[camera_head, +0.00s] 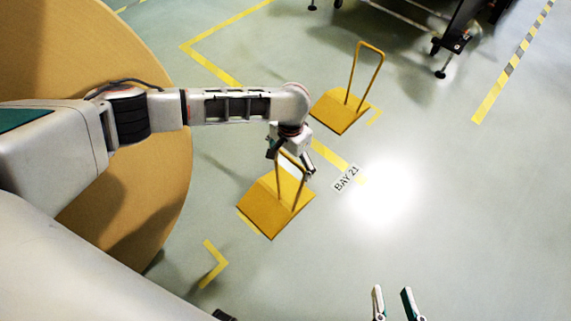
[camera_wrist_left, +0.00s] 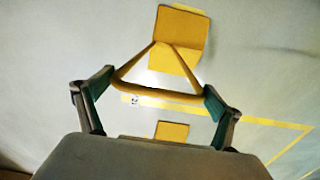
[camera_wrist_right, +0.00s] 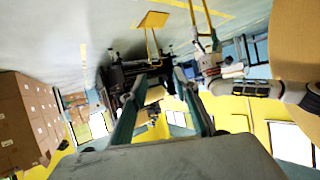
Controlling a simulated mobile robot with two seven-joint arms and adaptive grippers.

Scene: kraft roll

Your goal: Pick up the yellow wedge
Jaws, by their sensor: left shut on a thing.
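The near yellow wedge (camera_head: 263,206), a sloped block with a tall looped handle, stands beside the big roll in the head view. My left gripper (camera_head: 291,157) is shut on the top of its handle. In the left wrist view the handle bar (camera_wrist_left: 165,96) spans between the two fingers, with the wedge's block (camera_wrist_left: 182,33) beyond. I cannot tell whether the block touches the floor. A second yellow wedge (camera_head: 340,112) with a free handle stands farther back. My right gripper (camera_head: 392,291) is open and empty at the bottom edge of the head view.
The large brown kraft roll (camera_head: 172,190) fills the left side, close to my left arm. A dark wheeled frame (camera_head: 455,38) stands at the back right. Yellow tape and a "BAY 21" label (camera_head: 346,179) mark the floor. Floor at the right is clear. Stacked boxes (camera_wrist_right: 25,115) show in the right wrist view.

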